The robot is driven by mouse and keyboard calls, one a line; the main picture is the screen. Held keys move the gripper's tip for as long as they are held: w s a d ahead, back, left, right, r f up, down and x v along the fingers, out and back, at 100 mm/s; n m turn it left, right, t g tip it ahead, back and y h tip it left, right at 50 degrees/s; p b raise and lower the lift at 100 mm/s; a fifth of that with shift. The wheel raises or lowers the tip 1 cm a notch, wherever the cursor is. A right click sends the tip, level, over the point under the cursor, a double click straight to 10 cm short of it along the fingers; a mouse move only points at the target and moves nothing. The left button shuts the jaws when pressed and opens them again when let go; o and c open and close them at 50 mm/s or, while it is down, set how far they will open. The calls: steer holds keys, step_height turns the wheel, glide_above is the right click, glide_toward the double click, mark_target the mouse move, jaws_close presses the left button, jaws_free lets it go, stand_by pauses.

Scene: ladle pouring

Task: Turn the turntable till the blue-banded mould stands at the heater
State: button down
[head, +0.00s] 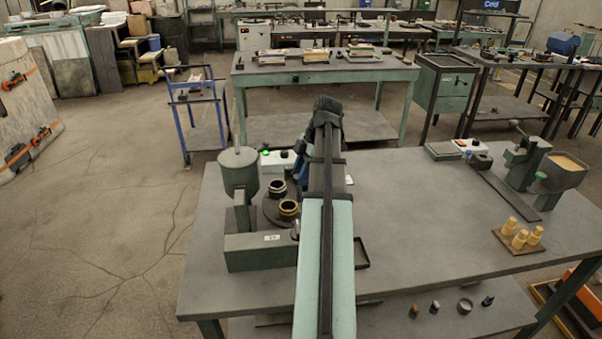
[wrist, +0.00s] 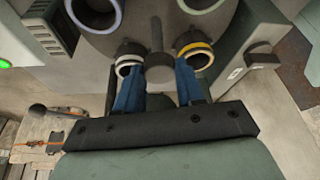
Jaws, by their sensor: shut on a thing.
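The grey round turntable (head: 270,212) stands on the bench, partly hidden by my arm. In the wrist view the turntable (wrist: 125,38) carries several ring-shaped moulds. A white-banded mould (wrist: 126,66) and a yellow-banded mould (wrist: 195,48) are nearer. My gripper (wrist: 160,84), with blue fingers, is shut on the turntable's upright grey peg (wrist: 159,68), between these two. Which unit is the heater is not clear; a vented box (wrist: 42,28) stands beside the turntable at left.
A grey-green hopper (head: 238,172) rises left of the turntable, with a block-shaped base (head: 262,251) in front. A white box with a green light (head: 275,160) stands behind. Wooden pieces on a board (head: 518,240) lie at right. The bench's middle right is clear.

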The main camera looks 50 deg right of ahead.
stand_by(0.4)
steer(key=c, duration=0.7)
jaws_free()
